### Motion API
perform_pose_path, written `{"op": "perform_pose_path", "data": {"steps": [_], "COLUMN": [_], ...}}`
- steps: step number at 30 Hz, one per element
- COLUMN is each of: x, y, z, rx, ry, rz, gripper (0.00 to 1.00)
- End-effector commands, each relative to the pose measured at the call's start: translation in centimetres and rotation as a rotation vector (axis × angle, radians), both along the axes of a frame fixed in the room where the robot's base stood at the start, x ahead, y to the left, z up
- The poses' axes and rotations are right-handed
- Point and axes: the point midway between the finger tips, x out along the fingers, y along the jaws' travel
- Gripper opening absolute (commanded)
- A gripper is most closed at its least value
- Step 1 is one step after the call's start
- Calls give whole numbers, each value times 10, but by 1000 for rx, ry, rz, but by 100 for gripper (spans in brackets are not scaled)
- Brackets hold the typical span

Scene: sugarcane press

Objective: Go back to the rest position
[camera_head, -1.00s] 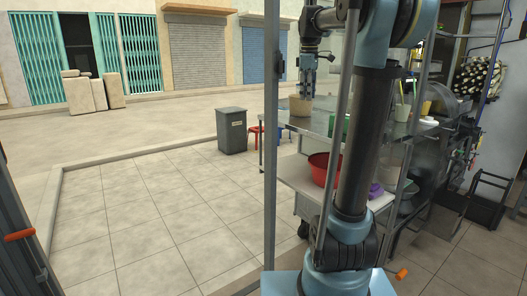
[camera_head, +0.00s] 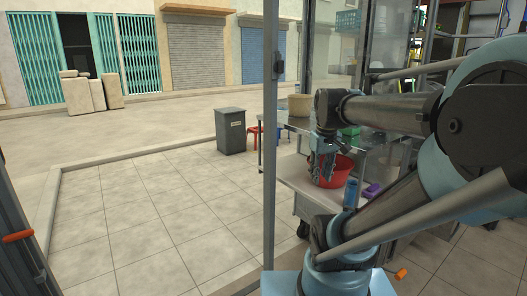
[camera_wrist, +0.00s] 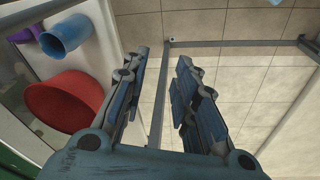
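My gripper (camera_head: 322,166) hangs in front of the press cart, beside the red bowl, with its fingers pointing down. In the wrist view my gripper (camera_wrist: 160,100) has its two fingers apart, with only floor and a metal frame bar showing between them. It is open and holds nothing. My arm is folded back, with its elbow at the right of the head view.
The red bowl (camera_head: 340,172) sits on the cart's lower shelf (camera_head: 300,178), near a blue cup (camera_wrist: 66,36) and a purple item (camera_head: 370,191). A tan container (camera_head: 300,105) stands on the upper top. A metal post (camera_head: 270,150) rises at left.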

Motion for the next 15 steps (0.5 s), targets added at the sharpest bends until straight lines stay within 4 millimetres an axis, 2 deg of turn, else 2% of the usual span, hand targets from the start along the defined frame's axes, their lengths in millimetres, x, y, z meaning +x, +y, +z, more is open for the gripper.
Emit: {"op": "perform_pose_path", "data": {"steps": [1, 6, 10, 15], "x": [-15, -52, -71, -80], "y": [-1, -2, -2, -1], "z": [-19, -72, -100, -115], "rx": [8, 34, 49, 57], "ry": [-4, -16, -21, -25], "rz": [-39, -172, -240, -281], "gripper": [27, 27, 27, 27]}}
